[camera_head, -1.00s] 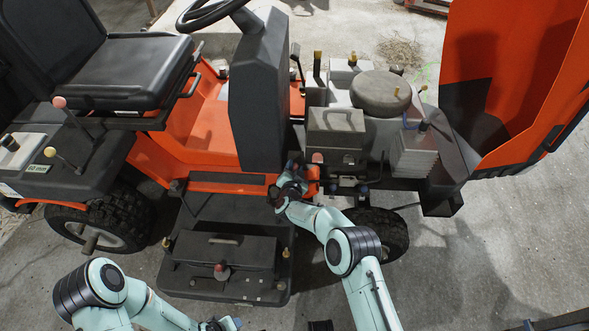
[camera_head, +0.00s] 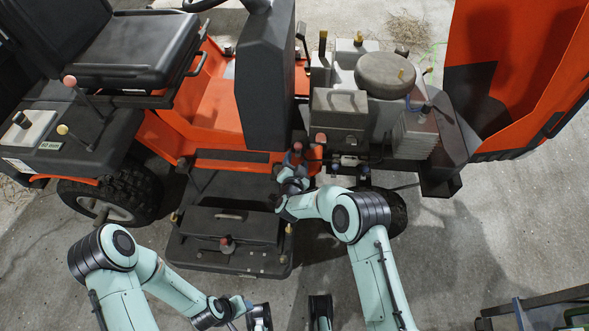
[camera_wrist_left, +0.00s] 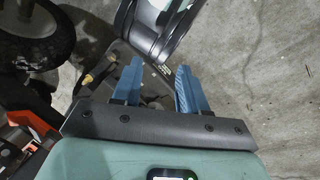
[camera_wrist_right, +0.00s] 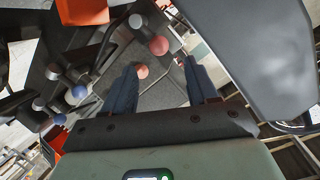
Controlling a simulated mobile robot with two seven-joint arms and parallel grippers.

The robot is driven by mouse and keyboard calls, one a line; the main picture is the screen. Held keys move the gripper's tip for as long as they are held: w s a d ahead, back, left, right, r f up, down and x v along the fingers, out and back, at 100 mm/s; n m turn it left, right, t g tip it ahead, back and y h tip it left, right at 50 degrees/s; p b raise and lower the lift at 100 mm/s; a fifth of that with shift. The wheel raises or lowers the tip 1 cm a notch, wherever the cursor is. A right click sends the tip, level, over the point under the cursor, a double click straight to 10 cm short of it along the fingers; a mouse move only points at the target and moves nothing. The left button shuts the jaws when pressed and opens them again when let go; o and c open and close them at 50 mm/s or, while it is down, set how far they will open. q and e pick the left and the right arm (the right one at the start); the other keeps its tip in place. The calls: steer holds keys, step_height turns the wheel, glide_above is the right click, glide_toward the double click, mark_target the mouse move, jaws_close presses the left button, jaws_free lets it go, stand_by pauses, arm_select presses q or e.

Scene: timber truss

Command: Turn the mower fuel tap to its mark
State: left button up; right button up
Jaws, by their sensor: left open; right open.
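The mower (camera_head: 268,100) stands with its engine side open. Two small red ball knobs (camera_head: 320,138) show beside its orange body, and blue knobs (camera_head: 363,170) sit lower right on the engine. I cannot tell which part is the fuel tap, and I see no clear mark. My right gripper (camera_head: 295,162) is close to the red knobs. In the right wrist view its open fingers (camera_wrist_right: 160,85) have a red ball (camera_wrist_right: 142,71) beyond the gap, and blue balls (camera_wrist_right: 79,91) to the left. My left gripper (camera_wrist_left: 158,88) is open and empty, low in front of the mower.
The raised orange hood (camera_head: 510,70) stands at right. A black footboard with a box (camera_head: 230,228) juts out below the body. The black seat (camera_head: 120,48) is at upper left. Bare concrete floor (camera_head: 460,250) lies at lower right.

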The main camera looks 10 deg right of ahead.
arm_select(q)
steer(key=shift+s+d+r+g+p, duration=0.25)
steer(key=shift+s+r, duration=0.1)
steer(key=shift+s, duration=0.1)
steer(key=shift+s+d+r+g+p, duration=0.15)
steer(key=shift+s+d+r, duration=0.05)
steer(key=shift+s+r, duration=0.2)
arm_select(e)
steer(key=v, duration=0.5)
